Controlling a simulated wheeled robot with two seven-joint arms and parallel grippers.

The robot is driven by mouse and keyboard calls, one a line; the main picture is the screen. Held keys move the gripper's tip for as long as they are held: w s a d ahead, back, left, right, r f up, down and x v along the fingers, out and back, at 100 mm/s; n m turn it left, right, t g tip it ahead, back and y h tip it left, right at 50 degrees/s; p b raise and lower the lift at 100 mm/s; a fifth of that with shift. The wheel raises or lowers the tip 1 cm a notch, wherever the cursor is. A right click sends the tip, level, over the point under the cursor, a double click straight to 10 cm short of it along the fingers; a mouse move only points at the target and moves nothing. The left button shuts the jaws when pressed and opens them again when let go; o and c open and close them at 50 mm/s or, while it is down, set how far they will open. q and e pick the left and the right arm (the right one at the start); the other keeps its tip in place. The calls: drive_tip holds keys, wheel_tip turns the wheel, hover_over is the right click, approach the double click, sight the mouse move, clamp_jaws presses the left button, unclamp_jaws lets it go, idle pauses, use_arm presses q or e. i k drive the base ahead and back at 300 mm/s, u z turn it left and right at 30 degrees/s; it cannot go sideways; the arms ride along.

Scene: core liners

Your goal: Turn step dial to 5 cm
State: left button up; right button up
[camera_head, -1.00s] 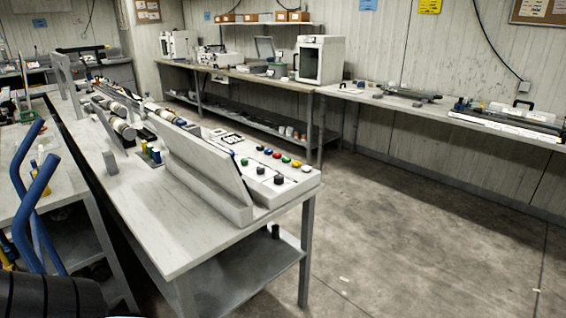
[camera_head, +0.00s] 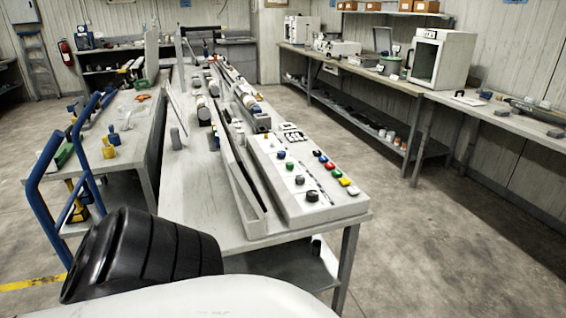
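The control panel (camera_head: 300,208) is a light grey box at the near end of the long workbench. It carries black dials and rows of coloured buttons. Green and blue knobs sit further back on the panel. The dial labels are too small to read, so I cannot tell which is the step dial or where it points. Neither of my grippers is in view.
The long workbench (camera_head: 205,215) stands ahead, with a grey upright plate left of the panel. A blue-handled cart (camera_head: 52,150) stands at the left. A side bench (camera_head: 350,72) with a white cabinet (camera_head: 440,60) runs along the right wall. The floor (camera_head: 420,240) right of the workbench is clear.

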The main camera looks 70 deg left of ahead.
sight(300, 179)
drive_tip(key=u, duration=2.2)
